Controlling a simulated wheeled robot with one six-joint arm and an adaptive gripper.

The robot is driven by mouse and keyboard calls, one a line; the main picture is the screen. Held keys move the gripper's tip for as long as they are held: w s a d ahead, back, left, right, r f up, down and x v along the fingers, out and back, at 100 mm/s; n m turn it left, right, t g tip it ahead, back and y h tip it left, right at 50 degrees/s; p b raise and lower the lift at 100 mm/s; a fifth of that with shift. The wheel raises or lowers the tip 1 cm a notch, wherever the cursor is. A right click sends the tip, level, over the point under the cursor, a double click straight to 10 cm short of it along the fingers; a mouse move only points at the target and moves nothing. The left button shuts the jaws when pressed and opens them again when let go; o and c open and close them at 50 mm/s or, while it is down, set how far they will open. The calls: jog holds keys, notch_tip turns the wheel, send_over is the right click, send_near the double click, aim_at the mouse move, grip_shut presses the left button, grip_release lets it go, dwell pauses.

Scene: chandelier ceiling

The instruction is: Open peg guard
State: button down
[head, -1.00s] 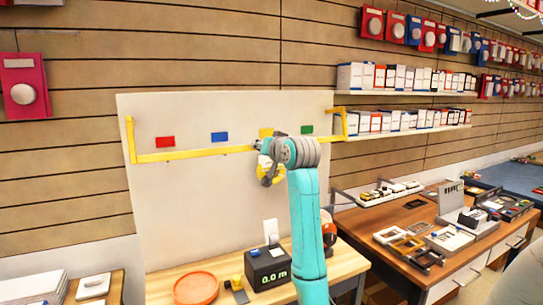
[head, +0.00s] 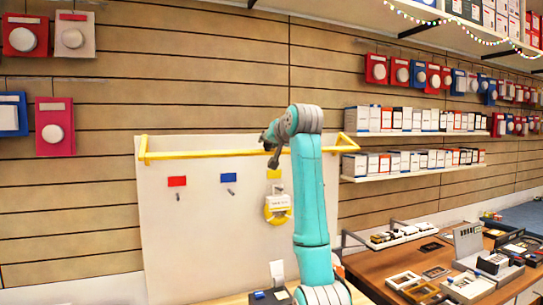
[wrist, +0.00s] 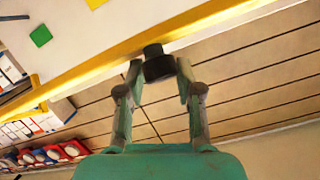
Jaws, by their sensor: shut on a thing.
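The peg guard (head: 205,154) is a long yellow bar with short side arms. It is level with the top of the white board (head: 205,250), above the coloured labels. In the wrist view the yellow bar (wrist: 110,62) runs diagonally, with a black knob (wrist: 157,66) on it. My gripper (wrist: 159,68) has its fingers on both sides of the knob and is shut on it. In the head view my gripper (head: 270,150) is at the bar, right of its middle; the knob is hard to make out there.
Bare pegs stick out below the red label (head: 177,181) and the blue label (head: 228,177). A yellow ring (head: 278,212) with a white tag hangs below the yellow label (head: 274,174). A desk (head: 385,262) with parts stands to the right.

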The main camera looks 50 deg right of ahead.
jog(key=shift+w+a+r, duration=0.1)
jog(key=shift+w+r, duration=0.3)
jog(key=shift+r, duration=0.2)
jog(key=shift+w+d+r+g+y, duration=0.25)
jog(key=shift+w+r+g+y, duration=0.25)
jog(key=shift+r+g, duration=0.1)
jog(key=shift+w+d+r+g+y, duration=0.25)
jog(key=shift+w+r+g+y, duration=0.2)
jog(key=shift+r+g, duration=0.15)
jog(key=c, duration=0.8)
grip_release()
jog(key=shift+w+a, duration=0.1)
jog(key=shift+c, duration=0.2)
jog(key=shift+s+r, duration=0.1)
jog(key=shift+s, duration=0.1)
